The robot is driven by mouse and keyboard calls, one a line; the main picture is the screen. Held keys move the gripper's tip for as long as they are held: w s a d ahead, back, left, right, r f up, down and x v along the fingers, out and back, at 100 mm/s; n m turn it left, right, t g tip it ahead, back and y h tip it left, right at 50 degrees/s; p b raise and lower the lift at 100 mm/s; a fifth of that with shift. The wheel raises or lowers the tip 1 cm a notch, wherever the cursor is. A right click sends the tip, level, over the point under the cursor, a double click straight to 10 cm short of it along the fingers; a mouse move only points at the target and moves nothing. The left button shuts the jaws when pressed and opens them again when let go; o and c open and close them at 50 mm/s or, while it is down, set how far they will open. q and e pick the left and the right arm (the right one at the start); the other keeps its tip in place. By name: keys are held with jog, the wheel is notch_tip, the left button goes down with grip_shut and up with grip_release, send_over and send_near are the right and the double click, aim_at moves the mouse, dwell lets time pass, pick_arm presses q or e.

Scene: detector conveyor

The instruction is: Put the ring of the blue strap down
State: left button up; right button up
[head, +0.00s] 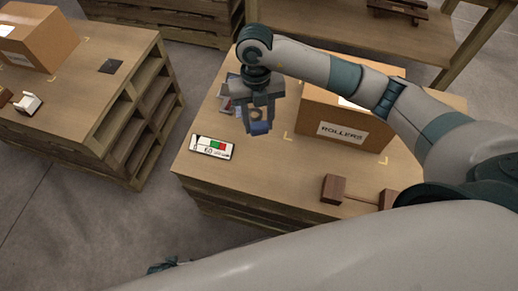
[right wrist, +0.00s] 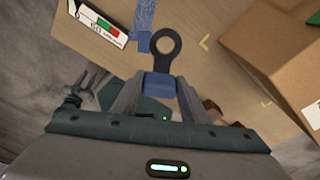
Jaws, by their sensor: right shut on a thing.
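My right gripper (head: 258,125) is over the near left part of the middle table, beside the ROLLERS box. In the right wrist view its fingers (right wrist: 160,95) are shut on a blue block (right wrist: 160,86) that carries a dark ring (right wrist: 177,44). The ring sticks out past the fingertips. A blue strap (right wrist: 146,14) shows behind the ring, at the top of that view. I cannot tell how the strap joins the held block, or how high the ring is above the table.
The middle table (head: 280,190) bears the cardboard ROLLERS box (head: 320,108), a card with green and red patches (head: 212,147) and a brown block-ended holder (head: 334,188). A shelved table (head: 120,95) with another box (head: 38,38) stands left. Bare tabletop lies in front of the gripper.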

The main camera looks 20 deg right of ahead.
aim_at(257, 133)
jog(key=f+m, duration=0.2)
jog(key=m, duration=0.1)
jog(key=s+f+m, duration=0.1)
jog(key=shift+a+y, duration=0.3)
jog(key=shift+a+f+m, duration=0.1)
jog(key=shift+f+m, duration=0.1)
jog(key=shift+m, duration=0.6)
pick_arm(q)
jog(key=shift+s+d+r, duration=0.15)
jog(key=shift+s+r, duration=0.05)
jog(key=shift+s, duration=0.35)
pick_arm(e)
jog(key=shift+f, duration=0.1)
notch_tip(257, 133, down, 5)
jog(key=shift+f, duration=0.6)
pick_arm(q)
jog(key=shift+w+f, duration=0.25)
jog(key=shift+w, duration=0.1)
jog(key=shift+s, duration=0.2)
